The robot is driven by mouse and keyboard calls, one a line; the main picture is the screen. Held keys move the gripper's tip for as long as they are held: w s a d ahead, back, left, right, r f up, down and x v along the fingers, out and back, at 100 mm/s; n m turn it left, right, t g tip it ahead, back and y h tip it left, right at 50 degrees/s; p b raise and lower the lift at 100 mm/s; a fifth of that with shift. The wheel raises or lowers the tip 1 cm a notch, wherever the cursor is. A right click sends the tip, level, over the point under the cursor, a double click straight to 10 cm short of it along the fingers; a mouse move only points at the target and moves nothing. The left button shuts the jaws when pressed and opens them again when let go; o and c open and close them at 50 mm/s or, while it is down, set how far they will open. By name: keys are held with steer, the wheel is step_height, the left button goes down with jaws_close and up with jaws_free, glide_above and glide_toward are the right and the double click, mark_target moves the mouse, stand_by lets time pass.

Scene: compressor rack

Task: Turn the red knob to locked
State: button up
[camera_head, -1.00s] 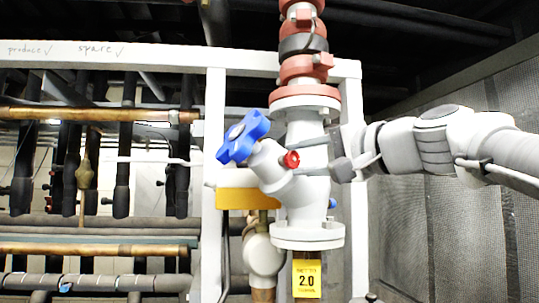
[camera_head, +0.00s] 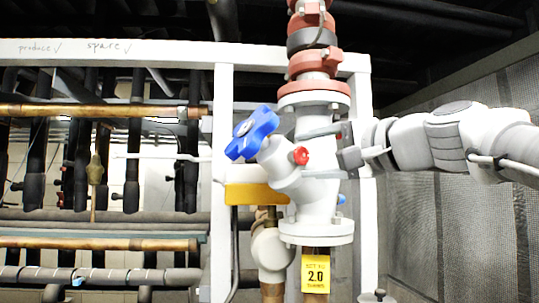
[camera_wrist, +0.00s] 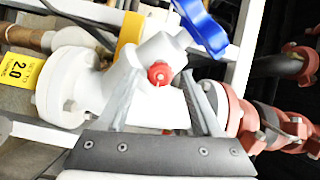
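The small red knob (camera_head: 301,156) sits on the side of a white angled valve body (camera_head: 318,195). It also shows in the wrist view (camera_wrist: 159,73), round with a lighter centre. My gripper (camera_head: 304,153) comes in from the right, one finger above the knob's level and one below. In the wrist view my gripper (camera_wrist: 162,88) is open, and the knob lies between the lines of the two fingers, near their tips. No finger visibly touches it. I cannot read any lock mark on the knob.
A blue handwheel (camera_head: 252,133) stands up-left of the knob, close to the fingers. A yellow tag (camera_head: 315,274) hangs below the lower flange, and red fittings (camera_head: 318,65) sit above. A white frame post (camera_head: 222,170) stands left; a mesh wall (camera_head: 440,230) is right.

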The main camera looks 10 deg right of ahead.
steer(key=shift+s, duration=0.1)
steer(key=v, duration=1.7)
steer(key=shift+d+b, duration=0.15)
steer(key=shift+b, duration=0.15)
steer(key=shift+s, duration=0.1)
steer(key=w+a+f+n+g+h, duration=0.1)
steer(key=a+f+n+g+h, duration=0.2)
steer(key=f, duration=0.8)
steer(key=w+a+f+n+g, duration=0.1)
steer(key=a+f+g, duration=0.2)
steer(key=a+f, duration=0.55)
steer(key=s+d+f+n+g+h, duration=0.1)
steer(key=s+f+n+g+h, duration=0.1)
steer(key=f, duration=0.9)
steer(key=s+d+f+n+g+h+p, duration=0.1)
steer(key=s+f+n+g+h, duration=0.1)
steer(key=f, duration=0.9)
steer(key=shift+s+d+f+n+h+p, duration=0.2)
steer(key=shift+s+f+n+h+p, duration=0.15)
steer(key=shift+s+n+h, duration=0.5)
steer(key=shift+n, duration=0.25)
